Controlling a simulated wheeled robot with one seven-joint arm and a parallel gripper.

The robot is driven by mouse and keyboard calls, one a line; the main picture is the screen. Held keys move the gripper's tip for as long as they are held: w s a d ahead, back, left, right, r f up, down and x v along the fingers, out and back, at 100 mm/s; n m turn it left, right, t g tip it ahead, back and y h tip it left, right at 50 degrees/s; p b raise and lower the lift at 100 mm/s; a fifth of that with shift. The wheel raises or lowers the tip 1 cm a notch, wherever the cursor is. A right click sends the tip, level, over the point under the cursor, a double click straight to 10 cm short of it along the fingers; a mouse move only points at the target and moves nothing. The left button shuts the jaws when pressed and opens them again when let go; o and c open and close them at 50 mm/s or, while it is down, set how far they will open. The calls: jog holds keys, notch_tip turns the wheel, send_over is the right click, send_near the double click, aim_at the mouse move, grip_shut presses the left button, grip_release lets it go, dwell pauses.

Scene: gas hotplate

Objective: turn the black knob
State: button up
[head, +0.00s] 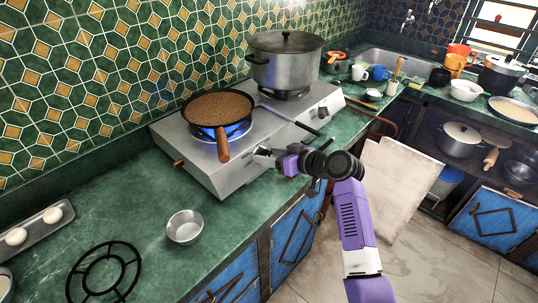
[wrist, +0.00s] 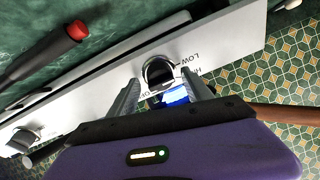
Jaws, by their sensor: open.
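The black knob (wrist: 158,72) sits on the steel front panel of the gas hotplate (head: 230,165), with "LOW" lettering beside it in the wrist view. My gripper (wrist: 163,90) is open, with one finger on each side of the knob's near end. I cannot tell whether the fingers touch it. Blue flame (head: 222,131) burns under the pan. A second knob (wrist: 24,139) is on the same panel, and shows in the head view (head: 322,112).
A lidded pot (head: 287,62) stands on the far burner. A metal bowl (head: 185,227) and black trivet (head: 104,274) are on the green counter.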

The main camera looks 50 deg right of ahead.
jog(key=shift+w+f, duration=0.1)
jog(key=shift+w, duration=0.15)
grip_shut()
